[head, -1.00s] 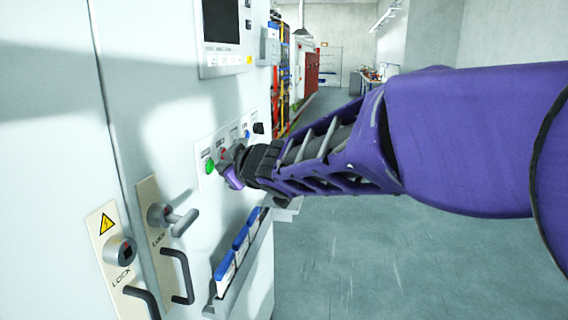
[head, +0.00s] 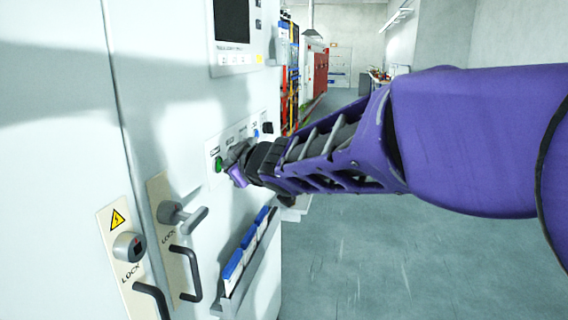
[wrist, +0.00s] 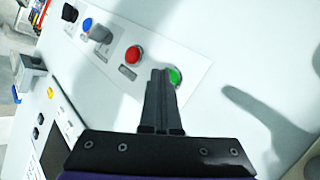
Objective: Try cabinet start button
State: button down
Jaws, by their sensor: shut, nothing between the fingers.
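The cabinet (head: 80,90) is a tall white enclosure at the left of the head view. Its button panel (head: 212,150) carries a green button (head: 219,164) at the near end. In the wrist view the green button (wrist: 175,76) sits just beside the tips of my gripper (wrist: 160,72), partly covered by them. My gripper is shut with nothing between its fingers. I cannot tell whether the fingertips touch the button. A red button (wrist: 134,54) lies left of the fingers in the wrist view.
A blue button (wrist: 87,25), a grey selector and a black knob (wrist: 70,13) continue along the panel. Lock handles (head: 183,213) and a tray of blue-topped folders (head: 233,266) project from the cabinet below. Floor (head: 400,260) to the right is clear.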

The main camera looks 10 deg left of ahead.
jog(key=shift+d, duration=0.1)
jog(key=shift+s+d+p, duration=0.15)
jog(key=shift+d+p, duration=0.35)
jog(key=shift+d, duration=0.25)
jog(key=shift+d+r, duration=0.1)
jog(key=d, duration=0.1)
jog(key=d+p, duration=0.1)
jog(key=d, duration=0.1)
jog(key=d+p, duration=0.1)
jog(key=shift+s+d, duration=0.25)
jog(key=shift+d, duration=0.1)
